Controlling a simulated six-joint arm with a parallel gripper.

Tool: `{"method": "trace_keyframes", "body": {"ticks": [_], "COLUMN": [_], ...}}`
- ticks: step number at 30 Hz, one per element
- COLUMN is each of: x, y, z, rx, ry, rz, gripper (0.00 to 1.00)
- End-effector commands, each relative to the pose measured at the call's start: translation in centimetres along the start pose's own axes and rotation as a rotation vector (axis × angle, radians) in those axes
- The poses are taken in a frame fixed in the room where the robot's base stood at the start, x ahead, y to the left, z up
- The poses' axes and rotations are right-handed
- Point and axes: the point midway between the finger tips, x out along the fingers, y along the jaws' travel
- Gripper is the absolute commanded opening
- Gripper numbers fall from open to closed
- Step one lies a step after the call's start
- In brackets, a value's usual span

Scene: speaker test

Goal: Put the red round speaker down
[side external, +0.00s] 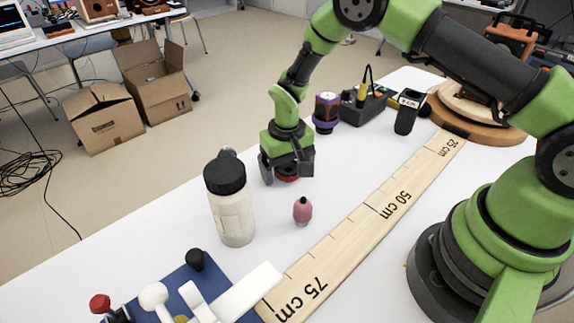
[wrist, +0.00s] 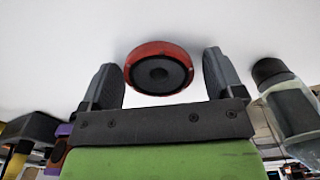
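The red round speaker (wrist: 158,68), with a black cone face, lies between the two fingers of my gripper (wrist: 160,62) in the wrist view. A gap shows between it and the right finger; the left finger is very close to its rim. The fingers are spread and I see no clamping. In the side view the speaker (side external: 287,178) shows as a red edge low under my gripper (side external: 286,170), at the white table (side external: 345,178). The gripper body hides most of it there, and I cannot clearly see whether it touches the table.
A white bottle with a black lid (side external: 231,205) stands left of my gripper, and a small pink bottle (side external: 302,211) stands in front. A wooden ruler (side external: 370,215) runs along the table.

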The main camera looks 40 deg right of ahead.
Motion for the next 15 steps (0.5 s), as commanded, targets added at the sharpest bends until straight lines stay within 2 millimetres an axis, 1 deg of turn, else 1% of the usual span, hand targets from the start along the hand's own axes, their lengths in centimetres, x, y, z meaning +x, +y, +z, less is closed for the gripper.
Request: {"method": "trace_keyframes", "body": {"ticks": [6, 9, 11, 14, 15], "x": [0.0, -0.4, -0.9, -2.5, -3.4], "y": [0.0, 0.0, 0.0, -0.1, 0.0], "z": [0.0, 0.0, -0.1, -0.1, -0.1], "rx": [0.000, 0.000, 0.000, 0.001, 0.001], "ry": [0.000, 0.001, 0.003, 0.004, 0.005], "rz": [0.000, 0.000, -0.001, -0.002, -0.002], "gripper": [0.87, 0.87, 0.87, 0.87, 0.87]}}
